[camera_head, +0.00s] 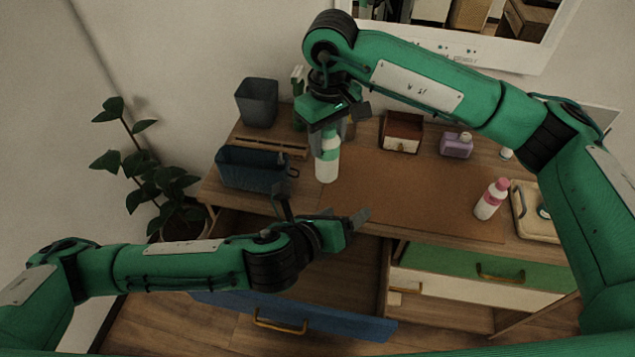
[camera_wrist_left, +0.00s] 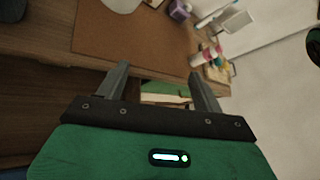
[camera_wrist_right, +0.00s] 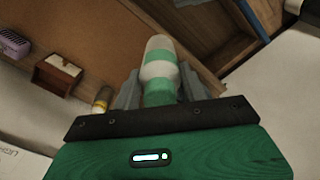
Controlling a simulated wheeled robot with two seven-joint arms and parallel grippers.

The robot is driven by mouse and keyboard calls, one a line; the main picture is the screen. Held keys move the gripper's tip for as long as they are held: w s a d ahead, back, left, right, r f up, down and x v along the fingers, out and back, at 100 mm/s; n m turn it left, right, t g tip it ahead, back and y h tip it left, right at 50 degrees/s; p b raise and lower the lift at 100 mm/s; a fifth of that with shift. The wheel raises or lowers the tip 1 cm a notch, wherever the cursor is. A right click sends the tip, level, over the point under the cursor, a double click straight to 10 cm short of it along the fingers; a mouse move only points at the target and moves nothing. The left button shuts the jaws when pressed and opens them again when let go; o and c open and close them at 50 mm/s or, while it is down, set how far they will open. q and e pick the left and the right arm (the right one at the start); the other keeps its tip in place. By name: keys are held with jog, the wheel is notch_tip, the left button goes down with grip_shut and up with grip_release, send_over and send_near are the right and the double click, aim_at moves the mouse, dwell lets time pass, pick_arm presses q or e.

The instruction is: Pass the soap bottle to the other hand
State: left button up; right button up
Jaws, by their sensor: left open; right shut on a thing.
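The soap bottle, white with green bands (camera_head: 327,165), hangs upright from my right gripper (camera_head: 328,132), over the table's back left part. The right wrist view shows the bottle (camera_wrist_right: 160,70) between the two fingers, its white end pointing away from the palm. My right gripper is shut on it. My left gripper (camera_head: 322,208) is open and empty, lower and nearer, by the table's front edge. It is apart from the bottle. In the left wrist view its fingers (camera_wrist_left: 158,78) stand wide with nothing between them.
A dark blue basket (camera_head: 255,170) and grey bin (camera_head: 257,103) stand left. A blue-front drawer (camera_head: 300,315) is pulled out below. The brown mat (camera_head: 410,195) is mostly clear.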

pick_arm(q)
notch_tip(320, 180, up, 6)
jog(key=a+t+y, duration=0.1)
jog(key=t+y, duration=0.1)
jog(key=m+y, duration=0.1)
jog(key=y, duration=0.3)
send_near(328, 164)
jog(key=x, duration=1.1)
jog(key=c, duration=1.2)
pick_arm(e)
jog(key=shift+a, duration=0.1)
pick_arm(q)
jog(key=shift+r, duration=0.1)
pick_arm(e)
jog(key=o, duration=1.5)
